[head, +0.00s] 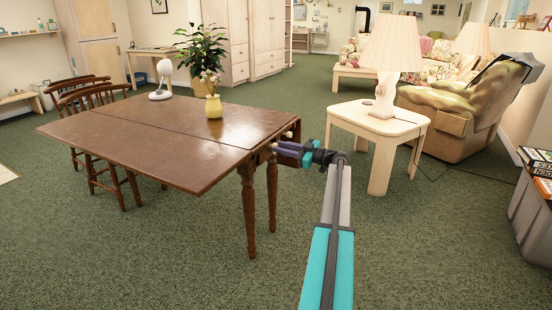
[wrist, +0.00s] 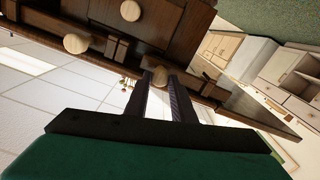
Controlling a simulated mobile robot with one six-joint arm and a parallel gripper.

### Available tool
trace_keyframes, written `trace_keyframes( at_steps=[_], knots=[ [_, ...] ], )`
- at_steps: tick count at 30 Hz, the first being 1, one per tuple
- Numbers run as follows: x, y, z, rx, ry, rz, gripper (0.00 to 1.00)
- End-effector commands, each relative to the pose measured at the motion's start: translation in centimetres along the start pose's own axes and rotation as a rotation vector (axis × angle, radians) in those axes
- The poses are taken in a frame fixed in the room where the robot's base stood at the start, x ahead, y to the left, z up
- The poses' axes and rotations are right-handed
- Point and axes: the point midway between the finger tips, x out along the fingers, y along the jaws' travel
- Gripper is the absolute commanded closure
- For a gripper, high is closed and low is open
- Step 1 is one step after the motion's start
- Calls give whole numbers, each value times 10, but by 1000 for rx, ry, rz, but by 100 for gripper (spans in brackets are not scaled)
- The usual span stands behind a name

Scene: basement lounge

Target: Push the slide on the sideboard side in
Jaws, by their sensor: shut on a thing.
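The brown wooden table (head: 185,125) stands at the centre left in the head view. My gripper (head: 279,150) is at its right end, just under the top's edge. Two more pale knobs, one at the left (wrist: 77,44) and one at the top (wrist: 130,10), show on the dark table frame.
A pale side table (head: 380,118) with a lamp stands close to the right of my arm, with an armchair (head: 460,115) beyond it. A yellow vase (head: 214,106) and a white lamp (head: 160,94) stand on the table. Green carpet (head: 150,250) is clear in front.

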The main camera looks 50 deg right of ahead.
Motion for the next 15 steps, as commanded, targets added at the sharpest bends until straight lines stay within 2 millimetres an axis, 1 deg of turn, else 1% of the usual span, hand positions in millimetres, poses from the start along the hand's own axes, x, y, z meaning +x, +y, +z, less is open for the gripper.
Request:
trace_keyframes(
  at_steps=[1, 6, 10, 15],
  knots=[
    [0, 10, 6, 0, -3, 3, 100],
    [-1, 26, 9, -1, -3, 3, 100],
    [-1, 33, 10, -1, -3, 2, 100],
    [-1, 37, 11, -1, -3, 2, 100]
  ],
)
